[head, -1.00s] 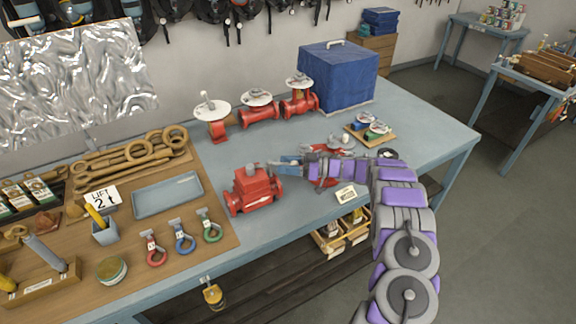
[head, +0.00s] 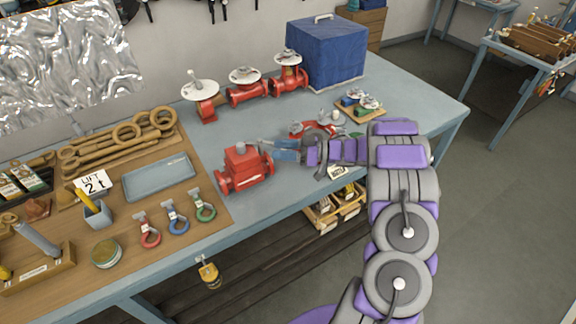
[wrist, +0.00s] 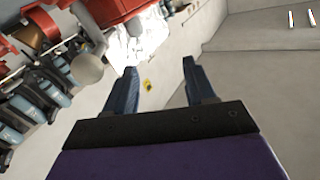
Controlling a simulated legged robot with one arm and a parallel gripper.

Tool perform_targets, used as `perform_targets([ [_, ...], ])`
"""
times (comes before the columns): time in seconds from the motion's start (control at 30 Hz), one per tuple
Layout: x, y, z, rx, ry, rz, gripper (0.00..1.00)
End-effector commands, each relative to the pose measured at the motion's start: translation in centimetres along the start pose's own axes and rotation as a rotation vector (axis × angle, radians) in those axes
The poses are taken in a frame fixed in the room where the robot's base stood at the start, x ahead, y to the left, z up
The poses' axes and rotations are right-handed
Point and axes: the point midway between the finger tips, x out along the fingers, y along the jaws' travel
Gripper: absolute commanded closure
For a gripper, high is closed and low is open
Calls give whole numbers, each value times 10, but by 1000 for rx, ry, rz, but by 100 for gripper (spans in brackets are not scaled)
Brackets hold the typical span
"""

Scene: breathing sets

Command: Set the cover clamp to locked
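My gripper (head: 272,150) reaches left over the bench, near a red cast body (head: 242,168) with a block-shaped top. In the wrist view its two blue fingers (wrist: 160,85) are well apart with nothing between them. A red part (wrist: 105,10) shows at the wrist view's top left, with a brass-coloured cylinder and a pale grey ball knob (wrist: 88,68), left of the fingers and apart from them. Another red fitting (head: 305,128) stands just behind my gripper, partly hidden by it. I cannot tell which part is the cover clamp, nor its setting.
Red valves with white handwheels (head: 245,77) and a blue covered box (head: 325,55) stand at the back. A small board with fittings (head: 360,106) lies right of my gripper. A blue tray (head: 160,178) and coloured shackles (head: 177,222) lie left. The bench between is clear.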

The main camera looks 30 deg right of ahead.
Motion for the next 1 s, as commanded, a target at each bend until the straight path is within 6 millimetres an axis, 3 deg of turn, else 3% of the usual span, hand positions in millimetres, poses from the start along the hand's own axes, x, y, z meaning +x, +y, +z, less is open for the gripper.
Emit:
perform_targets([
  [0.3,-14,-48,6,4,-2,2,45],
  [0.5,-19,-69,7,3,0,0,45],
  [0.9,-21,-74,8,1,0,-1,45],
  [1.0,-20,-73,8,-3,-6,6,53],
])
